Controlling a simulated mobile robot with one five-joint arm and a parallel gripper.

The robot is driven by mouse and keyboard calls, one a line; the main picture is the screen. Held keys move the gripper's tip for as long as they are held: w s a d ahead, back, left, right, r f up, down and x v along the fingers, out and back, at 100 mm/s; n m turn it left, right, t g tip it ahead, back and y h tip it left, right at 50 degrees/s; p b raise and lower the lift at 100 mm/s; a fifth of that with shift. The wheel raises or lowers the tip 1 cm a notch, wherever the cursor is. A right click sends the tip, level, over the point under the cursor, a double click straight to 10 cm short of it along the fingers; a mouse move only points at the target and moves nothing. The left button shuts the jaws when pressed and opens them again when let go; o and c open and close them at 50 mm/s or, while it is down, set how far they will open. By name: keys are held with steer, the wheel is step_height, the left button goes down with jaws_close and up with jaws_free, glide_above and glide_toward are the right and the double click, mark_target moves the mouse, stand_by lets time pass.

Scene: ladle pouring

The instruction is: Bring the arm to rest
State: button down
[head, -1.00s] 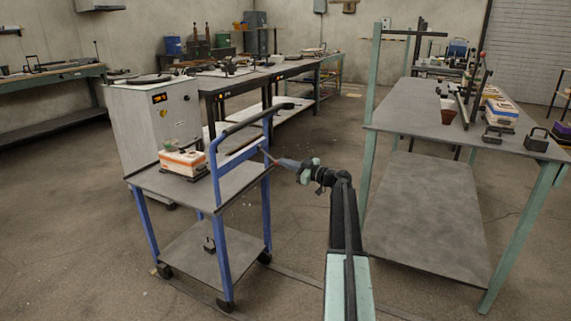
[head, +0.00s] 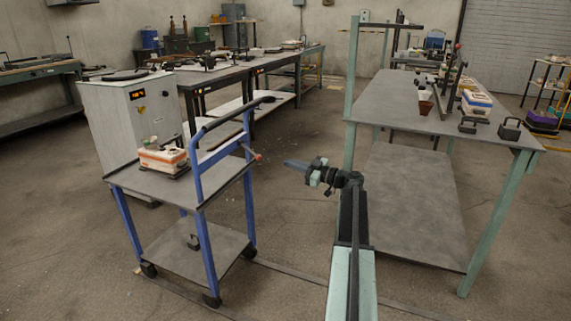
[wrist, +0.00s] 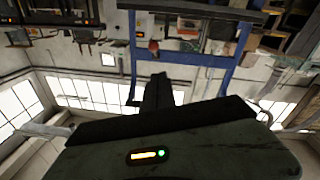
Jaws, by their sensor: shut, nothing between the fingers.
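My gripper (head: 288,163) is at the end of my arm, held out level to the left, between the blue cart (head: 200,240) and the green-legged workbench (head: 420,102). Its fingers are together and nothing shows in them. In the wrist view the closed fingers (wrist: 158,90) point toward the cart's blue frame (wrist: 185,58), with a gap between. A small red-tipped piece (head: 256,156) sticks out from the cart's near right side, apart from the fingers; a red knob (wrist: 153,46) shows near the frame in the wrist view.
A white and orange box (head: 163,158) stands on the cart's top shelf. A pale cabinet (head: 125,120) is behind it. Open floor (head: 295,220) lies between cart and bench.

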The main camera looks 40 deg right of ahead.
stand_by(0.4)
steer(key=a+f+m+g, duration=0.1)
steer(key=a+f+g, duration=0.3)
steer(key=a, duration=0.6)
steer(key=w+a+f+g+y, duration=0.15)
steer(key=a+f, duration=0.35)
steer(key=a, duration=0.6)
steer(key=a+f+m+g, duration=0.1)
steer(key=a+f+g, duration=0.35)
steer(key=a, duration=0.55)
steer(key=s+a+f+m+g+h, duration=0.35)
steer(key=s+a+f, duration=0.25)
steer(key=s+a, duration=0.25)
steer(key=s+a+f+m+g+h, duration=0.2)
steer(key=s+a+f+g+h, duration=0.25)
steer(key=s+a, duration=0.45)
step_height(320, 180, up, 38)
steer(key=a+p, duration=0.1)
steer(key=p, duration=3.8)
steer(key=shift+w+f+t+h, duration=0.15)
steer(key=shift+f+t+h, duration=0.15)
steer(key=shift+h, duration=0.15)
steer(key=shift+m, duration=0.25)
